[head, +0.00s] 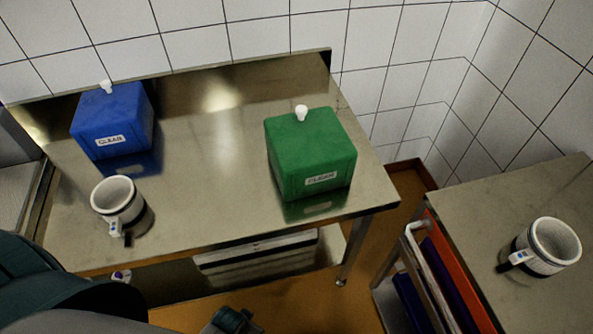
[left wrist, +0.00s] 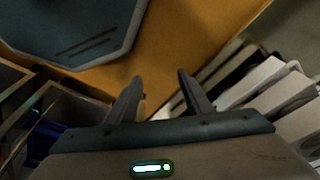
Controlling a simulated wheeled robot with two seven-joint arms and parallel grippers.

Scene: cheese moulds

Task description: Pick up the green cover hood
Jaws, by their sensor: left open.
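The green cover hood (head: 311,153) stands on the right part of the steel table in the head view. It is box-shaped, with a white knob (head: 301,113) on top and a label reading CLEAN on its front. My left gripper (left wrist: 160,88) shows in the left wrist view with its two fingers apart and nothing between them. It points over the orange floor, away from the hood. The hood is not in the left wrist view. A dark gripper-like part shows at the bottom edge of the head view, too cut off to tell. My right gripper is not clearly in view.
A blue hood (head: 112,121) and a white mould (head: 118,205) stand on the left of the steel table (head: 222,178). Another white mould (head: 553,245) is on the right-hand table (head: 500,203). A low backsplash and tiled wall close off the back. The table's middle is clear.

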